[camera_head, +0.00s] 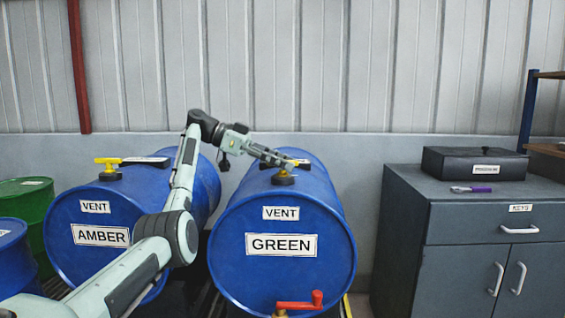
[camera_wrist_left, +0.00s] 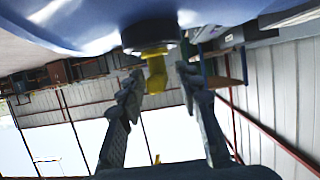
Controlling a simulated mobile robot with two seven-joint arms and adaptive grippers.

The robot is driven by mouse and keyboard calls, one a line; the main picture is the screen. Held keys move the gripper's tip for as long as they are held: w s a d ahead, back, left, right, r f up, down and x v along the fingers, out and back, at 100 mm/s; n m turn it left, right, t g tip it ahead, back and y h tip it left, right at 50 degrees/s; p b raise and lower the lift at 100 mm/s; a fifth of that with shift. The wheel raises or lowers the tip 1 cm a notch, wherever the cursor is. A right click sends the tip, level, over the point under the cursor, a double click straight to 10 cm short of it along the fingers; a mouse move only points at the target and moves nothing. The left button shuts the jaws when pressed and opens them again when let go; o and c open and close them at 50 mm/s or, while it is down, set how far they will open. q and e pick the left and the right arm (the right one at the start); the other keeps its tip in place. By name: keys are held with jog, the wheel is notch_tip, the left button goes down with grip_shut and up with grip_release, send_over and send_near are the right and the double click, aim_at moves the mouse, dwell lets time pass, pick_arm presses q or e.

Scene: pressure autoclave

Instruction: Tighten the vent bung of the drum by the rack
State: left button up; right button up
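The blue drum labelled GREEN (camera_head: 235,210) lies on its side in the middle of the head view. Its vent bung has a black collar (camera_head: 284,179) and a yellow handle, mostly hidden there by my left gripper (camera_head: 287,163). In the left wrist view the yellow handle (camera_wrist_left: 156,74) stands between the two fingers, with a gap on each side, so the gripper is open around it. The blue drum labelled AMBER (camera_head: 65,215) lies to the left, with its own yellow T-shaped vent bung (camera_head: 109,166) on top. My right gripper is not in view.
A red-handled tap (camera_head: 300,302) sits low on the GREEN drum. A grey cabinet (camera_head: 405,235) at right carries a black case (camera_head: 470,163) and a purple-handled tool (camera_head: 472,189). A blue rack post (camera_head: 527,110) stands at the right edge. A green drum (camera_head: 25,195) is far left.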

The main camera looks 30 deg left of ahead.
pick_arm(q)
jog(key=shift+a+r, duration=0.1)
jog(key=shift+a, duration=0.1)
jog(key=v, duration=1.1)
jog(key=shift+s+a, duration=0.2)
jog(key=shift+a, duration=0.1)
